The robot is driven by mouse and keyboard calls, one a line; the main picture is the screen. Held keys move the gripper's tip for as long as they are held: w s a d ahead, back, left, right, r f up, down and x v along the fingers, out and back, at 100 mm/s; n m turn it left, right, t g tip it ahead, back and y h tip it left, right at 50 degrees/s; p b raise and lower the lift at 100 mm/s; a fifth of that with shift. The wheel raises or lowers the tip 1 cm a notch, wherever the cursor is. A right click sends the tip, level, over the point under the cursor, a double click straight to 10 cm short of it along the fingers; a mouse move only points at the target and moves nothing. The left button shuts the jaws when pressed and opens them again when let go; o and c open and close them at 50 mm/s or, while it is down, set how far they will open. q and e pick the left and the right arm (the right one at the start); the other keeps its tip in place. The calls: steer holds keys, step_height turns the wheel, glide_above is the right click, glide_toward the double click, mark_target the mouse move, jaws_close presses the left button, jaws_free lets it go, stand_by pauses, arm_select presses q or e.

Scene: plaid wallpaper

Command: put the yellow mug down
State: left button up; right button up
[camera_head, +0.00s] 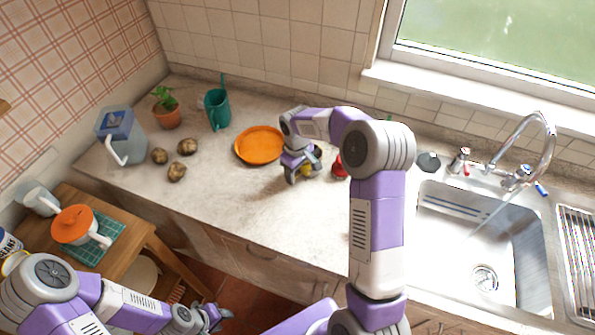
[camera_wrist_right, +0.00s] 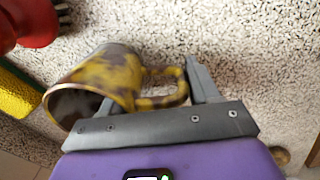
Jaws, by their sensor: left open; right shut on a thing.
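The yellow mug (camera_wrist_right: 108,75), mottled yellow and brown, lies left of centre in the right wrist view, its rim towards the lower left. Its handle reaches between the fingers of my right gripper (camera_wrist_right: 158,90), which is shut on it. In the head view the right gripper (camera_head: 295,176) is over the counter, right of the orange plate, and mostly hides the mug (camera_head: 307,171). Whether the mug touches the counter I cannot tell. My left gripper (camera_head: 215,316) is open and empty, low in front of the counter.
The orange plate (camera_head: 259,146) is left of the right gripper, and a red object (camera_head: 339,168) is close on its right. A yellow-green sponge (camera_wrist_right: 15,92) is beside the mug. The sink (camera_head: 480,240) is further right. The counter (camera_head: 235,195) in front is clear.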

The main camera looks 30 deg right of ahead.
steer(key=shift+f, duration=0.1)
steer(key=o, duration=1.5)
steer(key=shift+o, duration=0.2)
steer(key=shift+r, duration=0.25)
step_height(320, 180, up, 12)
steer(key=shift+a+f+p, duration=0.1)
steer(key=shift+a+p, duration=0.05)
steer(key=shift+p, duration=0.7)
